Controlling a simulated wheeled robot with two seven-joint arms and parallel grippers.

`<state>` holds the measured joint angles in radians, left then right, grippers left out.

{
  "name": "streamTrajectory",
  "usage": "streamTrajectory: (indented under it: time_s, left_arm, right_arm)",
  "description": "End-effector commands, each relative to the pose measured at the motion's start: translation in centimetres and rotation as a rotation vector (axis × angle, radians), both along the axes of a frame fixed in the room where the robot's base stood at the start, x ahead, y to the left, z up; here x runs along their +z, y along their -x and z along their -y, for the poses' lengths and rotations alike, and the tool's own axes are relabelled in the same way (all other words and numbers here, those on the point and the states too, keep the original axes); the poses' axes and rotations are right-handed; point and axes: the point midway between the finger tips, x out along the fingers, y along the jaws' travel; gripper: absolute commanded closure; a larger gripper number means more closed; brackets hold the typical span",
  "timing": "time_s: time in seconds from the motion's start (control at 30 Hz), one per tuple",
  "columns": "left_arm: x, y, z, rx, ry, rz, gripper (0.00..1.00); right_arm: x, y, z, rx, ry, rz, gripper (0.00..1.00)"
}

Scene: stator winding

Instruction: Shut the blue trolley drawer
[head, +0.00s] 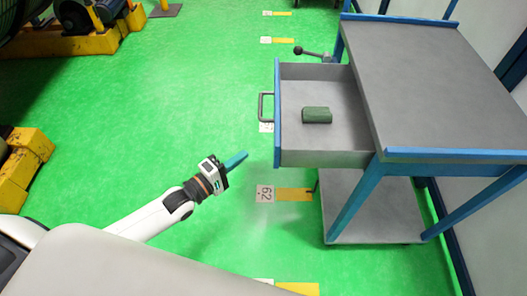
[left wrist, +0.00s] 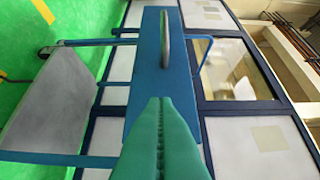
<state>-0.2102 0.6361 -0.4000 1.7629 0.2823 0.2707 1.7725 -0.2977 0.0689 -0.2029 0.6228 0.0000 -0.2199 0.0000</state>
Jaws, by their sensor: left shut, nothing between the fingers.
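The blue trolley (head: 430,80) with a grey top stands at the right in the head view. Its drawer (head: 340,135) is pulled out to the left, with a blue front (head: 278,115) and a grey handle (head: 264,107). A dark green block (head: 316,115) lies inside the drawer. My left gripper (head: 236,160) is shut and empty, to the left of the drawer front and apart from it. In the left wrist view the teal fingers (left wrist: 160,135) are closed together, pointing at the blue drawer front (left wrist: 150,70) and its handle (left wrist: 165,40). My right gripper is not in view.
The green floor (head: 170,90) left of the trolley is clear, with numbered yellow markings (head: 293,194). A lever with a black knob (head: 298,50) shows behind the drawer. Yellow machinery (head: 25,160) stands at the left, and a wall is behind the trolley.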

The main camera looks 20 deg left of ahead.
Motion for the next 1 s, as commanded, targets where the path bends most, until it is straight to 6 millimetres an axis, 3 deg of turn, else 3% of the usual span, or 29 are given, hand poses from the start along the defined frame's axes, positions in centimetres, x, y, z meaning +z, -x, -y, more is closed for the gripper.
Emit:
streamTrajectory:
  time_s: [0.17, 0.4, 1.0]
  left_arm:
    - [0.1, -3.4, 1.8, 0.001, 0.001, 0.003, 1.00]
    - [0.0, -3.9, 4.9, 0.001, 0.000, -0.001, 1.00]
    - [0.0, -4.0, 5.5, 0.001, -0.003, -0.001, 1.00]
  right_arm:
    - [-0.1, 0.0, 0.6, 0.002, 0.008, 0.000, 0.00]
    - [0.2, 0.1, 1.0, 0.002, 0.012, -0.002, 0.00]
    - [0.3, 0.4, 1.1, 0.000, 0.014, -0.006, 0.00]
